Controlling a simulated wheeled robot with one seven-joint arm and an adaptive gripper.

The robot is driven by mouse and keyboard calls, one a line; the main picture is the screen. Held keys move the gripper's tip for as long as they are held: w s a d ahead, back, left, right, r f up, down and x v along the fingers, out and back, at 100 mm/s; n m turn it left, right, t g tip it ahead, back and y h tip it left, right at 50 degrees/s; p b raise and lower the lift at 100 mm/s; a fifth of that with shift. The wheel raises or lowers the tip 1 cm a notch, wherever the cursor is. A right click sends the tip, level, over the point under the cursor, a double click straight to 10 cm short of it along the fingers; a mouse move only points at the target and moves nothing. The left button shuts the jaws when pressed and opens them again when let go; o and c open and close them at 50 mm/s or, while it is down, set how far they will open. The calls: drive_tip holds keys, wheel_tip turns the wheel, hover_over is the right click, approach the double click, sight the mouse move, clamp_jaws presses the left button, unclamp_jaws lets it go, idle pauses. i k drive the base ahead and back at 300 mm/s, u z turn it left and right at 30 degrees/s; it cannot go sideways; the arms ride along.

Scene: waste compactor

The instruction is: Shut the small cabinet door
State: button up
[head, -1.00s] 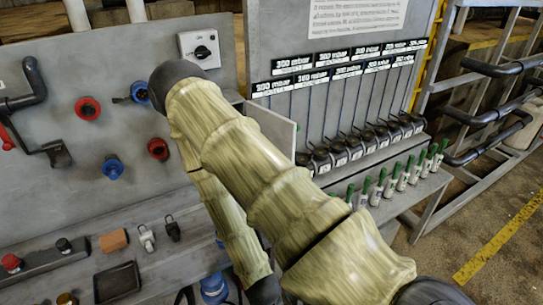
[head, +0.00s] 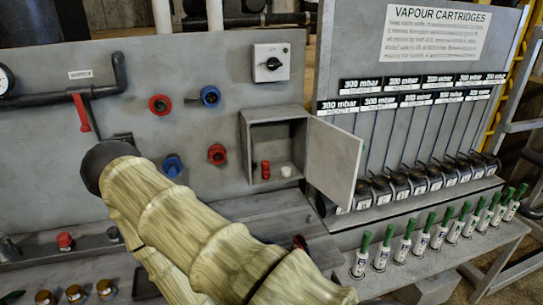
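The small cabinet (head: 247,153) is a grey open-fronted box on the grey wall panel, in the middle of the head view. Its door (head: 336,165) is hinged on the right side and stands wide open, swung out to the right. Inside are a red item (head: 261,170) and a small white item (head: 286,171). My arm, wrapped in a yellowish ribbed cover, crosses the lower left, left of the cabinet and apart from the door in the picture. My gripper does not show.
Several black cartridges (head: 400,184) stand in a rack right of the door, with green-topped bottles (head: 410,238) on the shelf below. Red (head: 160,105) and blue (head: 210,96) fittings stick out of the panel left of the cabinet. A rotary switch box (head: 271,63) is above it.

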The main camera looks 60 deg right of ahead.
sight(334, 154)
drive_tip(key=u, duration=1.95)
drive_tip(key=k, duration=2.7)
drive_tip(key=z, duration=3.6)
drive_tip(key=k, duration=0.65)
drive_tip(key=z, duration=0.05)
